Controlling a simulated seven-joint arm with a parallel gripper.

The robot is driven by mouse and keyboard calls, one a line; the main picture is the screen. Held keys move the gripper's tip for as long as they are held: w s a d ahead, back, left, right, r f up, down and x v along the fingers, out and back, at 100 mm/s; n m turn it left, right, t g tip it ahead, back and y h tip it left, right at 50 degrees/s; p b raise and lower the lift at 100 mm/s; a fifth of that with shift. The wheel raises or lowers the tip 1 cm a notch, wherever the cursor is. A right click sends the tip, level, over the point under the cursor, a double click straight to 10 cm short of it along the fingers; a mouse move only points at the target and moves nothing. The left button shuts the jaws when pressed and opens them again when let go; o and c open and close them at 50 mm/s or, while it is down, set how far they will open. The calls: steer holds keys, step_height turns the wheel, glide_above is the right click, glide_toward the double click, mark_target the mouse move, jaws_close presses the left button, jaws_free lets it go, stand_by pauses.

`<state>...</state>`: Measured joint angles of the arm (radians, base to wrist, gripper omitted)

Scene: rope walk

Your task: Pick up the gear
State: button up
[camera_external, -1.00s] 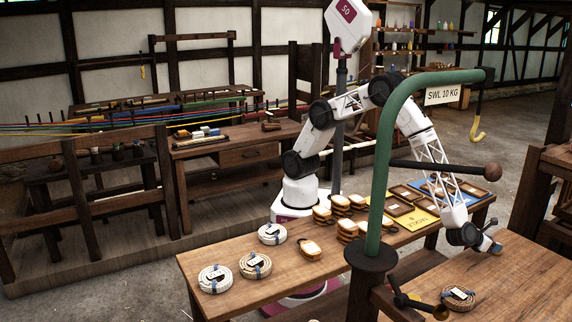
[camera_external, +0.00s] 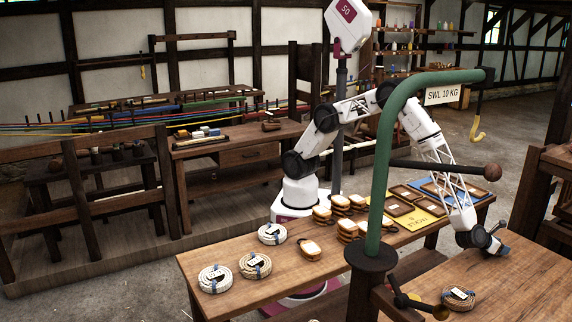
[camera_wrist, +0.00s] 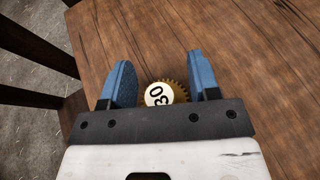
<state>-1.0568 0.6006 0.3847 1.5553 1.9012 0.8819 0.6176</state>
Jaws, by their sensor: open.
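The gear (camera_wrist: 178,88) is a small brass toothed wheel with a white disc marked 30. In the wrist view it shows between my two blue fingers, its near edge hidden by the dark gripper bar. My gripper (camera_wrist: 160,66) is open, one finger on each side of the gear, with no clear contact visible. In the external view my gripper (camera_external: 503,251) is low over the far part of the right wooden table (camera_external: 530,285). I cannot make out the gear there.
A rope coil (camera_external: 458,299) lies on the same table, nearer the camera. A green hoist post (camera_external: 385,170) with a dark horizontal bar (camera_external: 440,167) stands left of the gripper. The left table (camera_external: 215,255) holds more coils and several wooden blocks. The table beyond the gear is clear.

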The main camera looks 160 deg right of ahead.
stand_by(0.5)
jaws_close()
